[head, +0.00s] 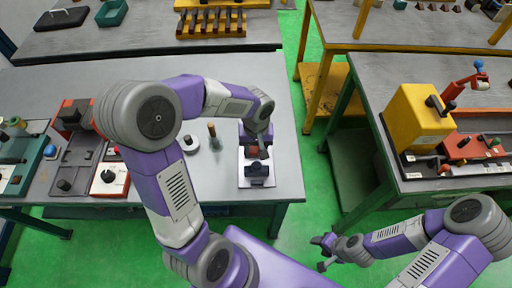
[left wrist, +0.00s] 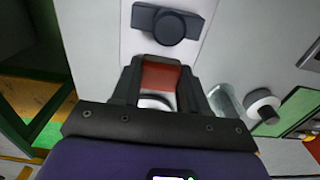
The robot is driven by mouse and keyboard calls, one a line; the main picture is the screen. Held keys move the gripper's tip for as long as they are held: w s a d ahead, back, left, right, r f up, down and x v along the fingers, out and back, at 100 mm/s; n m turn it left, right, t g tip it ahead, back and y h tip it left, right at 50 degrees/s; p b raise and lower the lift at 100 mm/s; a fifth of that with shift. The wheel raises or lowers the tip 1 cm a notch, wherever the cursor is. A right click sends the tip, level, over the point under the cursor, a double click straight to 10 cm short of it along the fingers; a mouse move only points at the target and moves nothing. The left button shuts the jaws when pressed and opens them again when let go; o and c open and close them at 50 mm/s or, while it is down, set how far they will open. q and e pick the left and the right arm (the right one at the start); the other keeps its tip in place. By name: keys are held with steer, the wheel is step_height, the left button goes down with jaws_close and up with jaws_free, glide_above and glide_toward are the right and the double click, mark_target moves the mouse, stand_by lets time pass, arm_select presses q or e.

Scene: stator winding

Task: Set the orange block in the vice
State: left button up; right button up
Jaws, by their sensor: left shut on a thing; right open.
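The orange block (head: 254,151) is between the fingers of my left gripper (head: 257,149), which is shut on it. In the left wrist view the block (left wrist: 160,77) shows as an orange-red face between the dark fingertips. The vice (head: 257,170), dark on a pale base plate, is just in front of the block in the head view. Its dark jaw with a round knob (left wrist: 167,25) is beyond the fingertips in the left wrist view. I cannot tell whether the block touches the vice. My right gripper (head: 324,251) is open and empty, over the green floor.
A round white part (head: 190,143) and a wooden-handled tool (head: 212,132) stand left of the vice. The right table carries a yellow machine (head: 415,115). The table edge is close in front of the vice.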

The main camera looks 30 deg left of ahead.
mark_target(256, 156)
arm_select(q)
steer(key=shift+f+b, duration=0.55)
steer(key=shift+f, duration=0.2)
steer(key=shift+f+b, duration=0.35)
steer(key=shift+f+b, duration=0.45)
steer(key=shift+f, duration=0.05)
steer(key=shift+f, duration=0.1)
steer(key=shift+f+b, duration=0.45)
steer(key=shift+b, duration=0.05)
stand_by(0.5)
steer(key=o, duration=1.4)
